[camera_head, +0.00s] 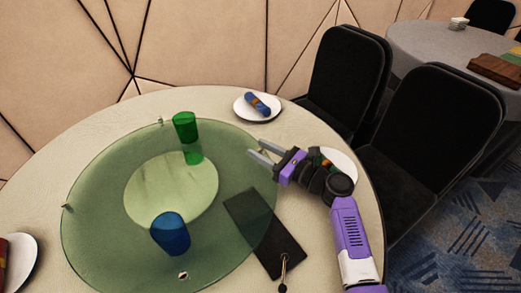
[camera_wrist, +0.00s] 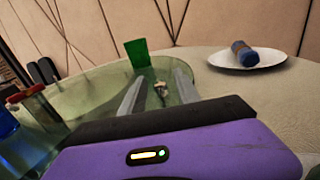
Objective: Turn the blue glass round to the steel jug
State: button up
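The blue glass (camera_head: 170,235) stands on the near part of the round, see-through green turntable (camera_head: 95,220). A blue shape at the left edge of the wrist view may be the same glass. My gripper (camera_head: 256,150) is at the turntable's right rim, with its fingers apart and no glass between them. In the wrist view, a small metal piece (camera_wrist: 161,89) at the rim shows between the open fingers (camera_wrist: 158,92); I cannot tell whether they touch it. I cannot make out a steel jug in either view.
A green glass (camera_head: 185,127) stands at the turntable's far side. Small metal knobs (camera_head: 66,206) sit along its rim. A dark flat slab (camera_head: 265,232) lies at its right, partly under the glass. A plate (camera_head: 240,112) with a blue roll is behind. Black chairs (camera_head: 430,125) stand right.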

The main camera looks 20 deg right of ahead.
jog(key=v, duration=0.7)
jog(key=shift+s+d, duration=0.15)
jog(key=shift+s, duration=0.1)
jog(key=shift+p, duration=0.3)
